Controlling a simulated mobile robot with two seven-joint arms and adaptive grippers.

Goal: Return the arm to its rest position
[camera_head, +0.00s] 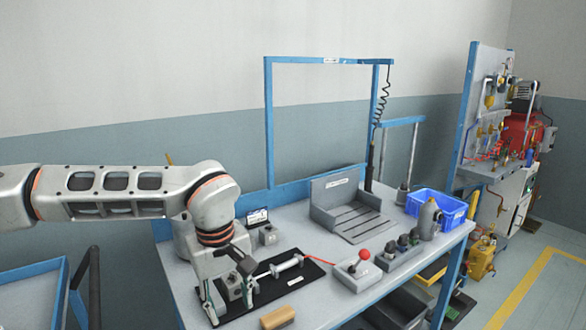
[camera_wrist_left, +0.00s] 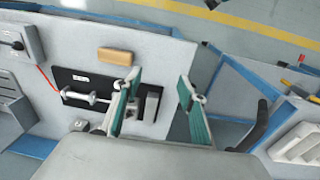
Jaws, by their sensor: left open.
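My left arm comes in from the left in the head view, and its gripper (camera_head: 228,300) hangs fingers-down over the left end of the bench (camera_head: 310,255). A black mat (camera_head: 311,279) lies beside the gripper, bearing a silver cylindrical tool (camera_head: 286,267) and a small metal block. In the head view the fingers partly cover the block. The mat (camera_wrist_left: 72,76) also shows in the left wrist view, left of the fingers.
A tan block (camera_head: 277,318) lies at the bench's front edge. A box with a red button (camera_head: 364,255), a grey fixture (camera_head: 345,210) and a blue bin (camera_head: 436,207) stand to the right. A blue frame (camera_head: 269,120) rises at the back. A blue-edged cart (camera_head: 62,290) stands left.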

